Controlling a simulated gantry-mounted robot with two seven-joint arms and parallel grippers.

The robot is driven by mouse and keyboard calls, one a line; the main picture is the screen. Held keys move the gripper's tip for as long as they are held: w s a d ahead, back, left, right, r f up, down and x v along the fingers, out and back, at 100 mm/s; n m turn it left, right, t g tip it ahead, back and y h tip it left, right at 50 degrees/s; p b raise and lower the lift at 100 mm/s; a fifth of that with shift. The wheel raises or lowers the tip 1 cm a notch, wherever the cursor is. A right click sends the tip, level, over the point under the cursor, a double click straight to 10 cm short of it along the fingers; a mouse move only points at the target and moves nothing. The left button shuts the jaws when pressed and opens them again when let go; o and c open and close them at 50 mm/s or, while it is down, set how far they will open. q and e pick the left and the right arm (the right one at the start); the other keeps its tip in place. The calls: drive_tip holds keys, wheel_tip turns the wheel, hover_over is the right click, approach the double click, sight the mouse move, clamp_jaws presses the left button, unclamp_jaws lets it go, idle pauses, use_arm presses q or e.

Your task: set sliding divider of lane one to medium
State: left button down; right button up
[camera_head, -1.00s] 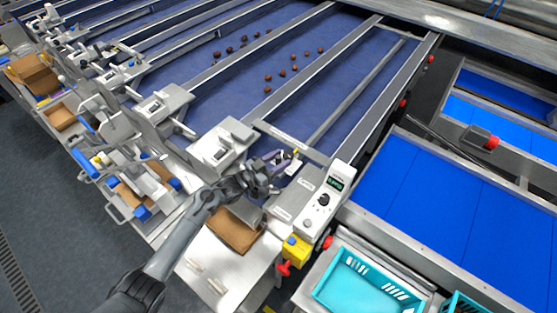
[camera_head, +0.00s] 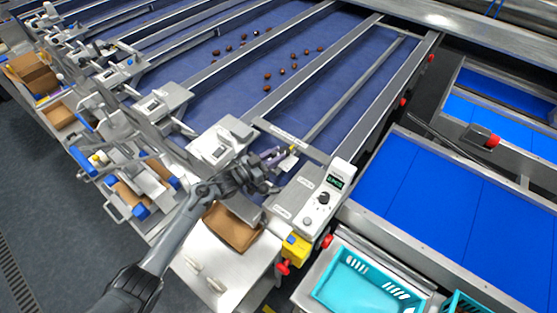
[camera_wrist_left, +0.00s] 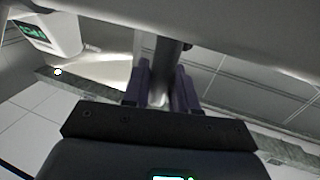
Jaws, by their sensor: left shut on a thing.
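Lane one, nearest to me on the right of the sorting table, has a long metal divider bar (camera_head: 356,88) running down its blue belt. My left gripper (camera_head: 277,158), with purple fingers, is at the near end of this lane, beside a small pale tab (camera_head: 288,162) with a yellow tip. It is shut on a thin part at the lane end, which looks like the divider's handle. In the left wrist view a grey post (camera_wrist_left: 159,88) stands between the two fingers (camera_wrist_left: 160,95). The scale's medium mark cannot be read. My right gripper is not in view.
A control box with a green display (camera_head: 336,182) and dial stands right of the gripper. A grey box (camera_head: 220,145) stands left. A brown carton (camera_head: 232,228) is below. Several dates (camera_head: 281,71) lie on the belts. A turquoise crate (camera_head: 345,290) is lower right.

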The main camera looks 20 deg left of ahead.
use_arm(q)
drive_tip(key=a, duration=0.2)
drive_tip(key=w+a+b, duration=0.1)
drive_tip(key=a, duration=0.1)
drive_tip(key=shift+w+a, duration=0.15)
drive_tip(key=shift+a, duration=0.05)
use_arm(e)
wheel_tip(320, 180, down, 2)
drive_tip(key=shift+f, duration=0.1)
use_arm(q)
drive_tip(key=c, duration=1)
unclamp_jaws()
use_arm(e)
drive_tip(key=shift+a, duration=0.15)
use_arm(q)
drive_tip(key=v, duration=1)
drive_tip(key=shift+s+a+b, duration=0.15)
drive_tip(key=shift+s+b, duration=0.2)
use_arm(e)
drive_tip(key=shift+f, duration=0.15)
use_arm(q)
drive_tip(key=shift+f, duration=0.1)
